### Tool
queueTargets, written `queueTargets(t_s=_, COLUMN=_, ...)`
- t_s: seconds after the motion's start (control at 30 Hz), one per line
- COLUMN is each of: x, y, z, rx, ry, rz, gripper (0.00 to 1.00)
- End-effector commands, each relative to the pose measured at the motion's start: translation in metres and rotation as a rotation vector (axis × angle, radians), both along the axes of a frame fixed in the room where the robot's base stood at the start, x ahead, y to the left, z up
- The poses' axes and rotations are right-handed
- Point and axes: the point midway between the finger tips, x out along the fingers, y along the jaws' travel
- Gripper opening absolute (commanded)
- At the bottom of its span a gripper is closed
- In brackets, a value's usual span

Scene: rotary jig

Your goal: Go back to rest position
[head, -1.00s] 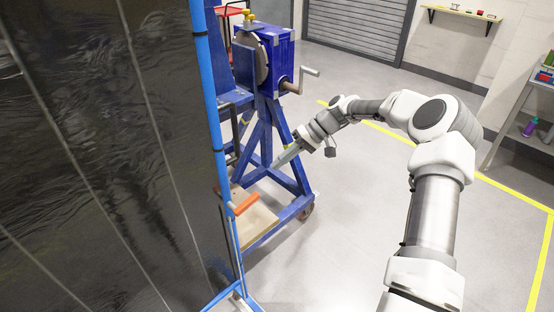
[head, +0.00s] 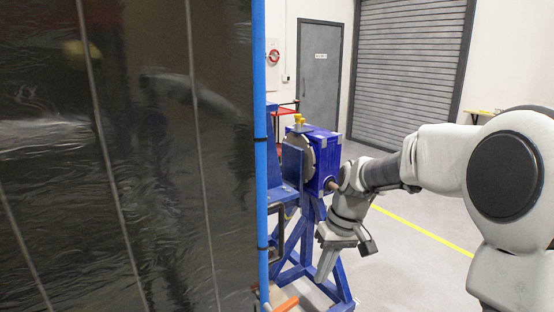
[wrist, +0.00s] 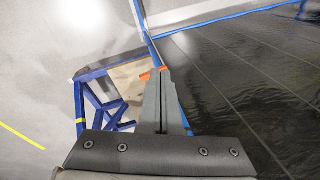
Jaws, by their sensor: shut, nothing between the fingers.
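My gripper (head: 326,266) hangs from my arm with its fingers pointing down, in front of the blue rotary jig (head: 325,152) in the head view. The fingers are closed together and empty. The jig's blue gearbox and grey round plate (head: 297,158) stand behind and left of my wrist. The crank handle is mostly hidden behind my arm. In the wrist view, the closed fingers (wrist: 160,82) point down over the jig's blue base frame (wrist: 92,105), its tan board (wrist: 125,85) and an orange part beside the fingertips.
A dark, glossy sheet panel (head: 130,150) with a blue edge post (head: 261,150) fills the left side, close to the jig. A roller shutter (head: 410,80) and a grey door (head: 318,70) stand behind. Open floor with a yellow line (head: 430,233) lies to the right.

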Motion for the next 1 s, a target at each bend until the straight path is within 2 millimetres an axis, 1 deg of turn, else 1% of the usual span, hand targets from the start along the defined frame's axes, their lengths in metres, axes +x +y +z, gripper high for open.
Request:
queueTargets(t_s=0.03, x=-0.012, y=0.0, z=0.01, rx=-0.034, ry=-0.024, rz=-0.005, gripper=0.0)
queueTargets(t_s=0.2, x=-0.048, y=-0.007, z=0.036, rx=-0.119, ry=-0.101, rz=-0.044, gripper=0.0)
queueTargets(t_s=0.3, x=-0.071, y=-0.011, z=0.049, rx=-0.154, ry=-0.149, rz=-0.072, gripper=0.0)
queueTargets(t_s=0.5, x=-0.117, y=-0.02, z=0.069, rx=-0.191, ry=-0.255, rz=-0.134, gripper=0.0)
queueTargets(t_s=0.8, x=-0.186, y=-0.034, z=0.09, rx=-0.181, ry=-0.385, rz=-0.252, gripper=0.0)
queueTargets(t_s=0.9, x=-0.203, y=-0.037, z=0.092, rx=-0.168, ry=-0.412, rz=-0.285, gripper=0.0)
queueTargets(t_s=1.0, x=-0.213, y=-0.039, z=0.092, rx=-0.156, ry=-0.43, rz=-0.308, gripper=0.0)
